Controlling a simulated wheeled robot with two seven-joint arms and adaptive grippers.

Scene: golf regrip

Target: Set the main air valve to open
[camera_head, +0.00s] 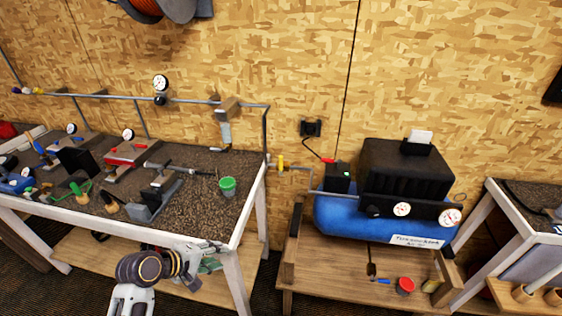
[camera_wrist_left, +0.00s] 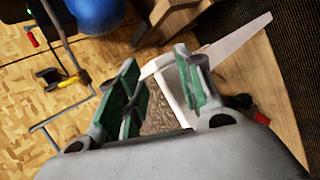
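The main air valve, with a yellow handle (camera_head: 280,163), sits on the thin grey pipe between the left bench and the blue compressor. The handle looks upright, across the level pipe. It also shows at the upper left of the left wrist view (camera_wrist_left: 74,81), well away from my fingers. My left gripper (camera_head: 212,252) is low in front of the left bench's right end, below and left of the valve. In the left wrist view its two green-padded fingers (camera_wrist_left: 157,62) stand apart with nothing between them. My right gripper is not in view.
The blue compressor tank (camera_head: 345,217) stands on a low wooden stand (camera_head: 330,262). The left bench (camera_head: 205,170) holds a green cup (camera_head: 227,187) and several tools. Its white leg (camera_head: 236,280) is close to my left gripper. A black wall outlet (camera_head: 311,128) is above the valve.

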